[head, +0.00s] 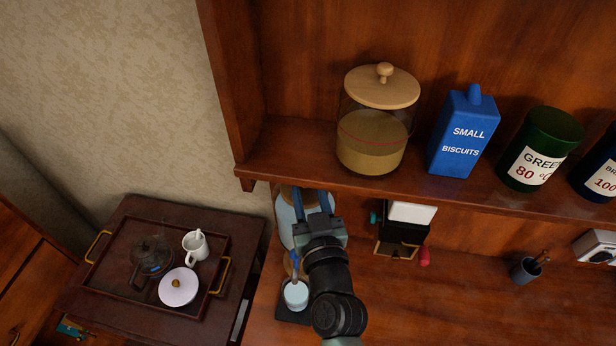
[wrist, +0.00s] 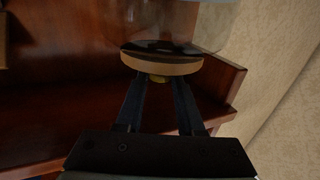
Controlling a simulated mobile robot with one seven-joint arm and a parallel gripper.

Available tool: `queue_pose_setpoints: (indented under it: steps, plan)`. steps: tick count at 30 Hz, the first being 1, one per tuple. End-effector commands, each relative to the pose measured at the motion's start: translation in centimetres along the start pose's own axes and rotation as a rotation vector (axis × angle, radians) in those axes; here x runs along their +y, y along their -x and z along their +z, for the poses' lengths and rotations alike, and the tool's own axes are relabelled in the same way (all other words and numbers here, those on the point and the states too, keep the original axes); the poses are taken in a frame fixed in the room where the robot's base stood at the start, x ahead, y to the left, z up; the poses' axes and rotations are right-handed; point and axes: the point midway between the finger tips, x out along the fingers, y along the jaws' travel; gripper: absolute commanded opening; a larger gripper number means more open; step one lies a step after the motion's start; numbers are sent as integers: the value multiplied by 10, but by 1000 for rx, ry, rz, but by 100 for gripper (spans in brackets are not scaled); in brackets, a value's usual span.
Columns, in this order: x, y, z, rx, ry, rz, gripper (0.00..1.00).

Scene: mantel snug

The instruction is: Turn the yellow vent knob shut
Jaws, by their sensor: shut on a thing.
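In the head view my gripper (head: 311,197) reaches under the shelf's front edge, over the glass jar (head: 284,220) standing there. The knob is hidden by my gripper and the shelf in that view, and its angle cannot be told.
The shelf (head: 300,150) close above holds a lidded jar (head: 372,125), a blue biscuit box (head: 463,135) and a green canister (head: 541,150). A small cup (head: 296,296) stands by my arm. A tray (head: 110,275) with teapot and mug lies left. The right counter (head: 450,300) is mostly clear.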

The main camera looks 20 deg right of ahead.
Motion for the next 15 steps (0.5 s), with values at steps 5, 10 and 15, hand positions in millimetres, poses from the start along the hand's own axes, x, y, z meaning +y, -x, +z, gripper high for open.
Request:
queue_pose_setpoints:
  steps: [5, 10, 15]
  plan:
    - [0, 0, 1, 1, 1, 5, 0]
    - [0, 0, 1, 1, 1, 4, 44]
    - [0, 0, 1, 2, 1, 4, 65]
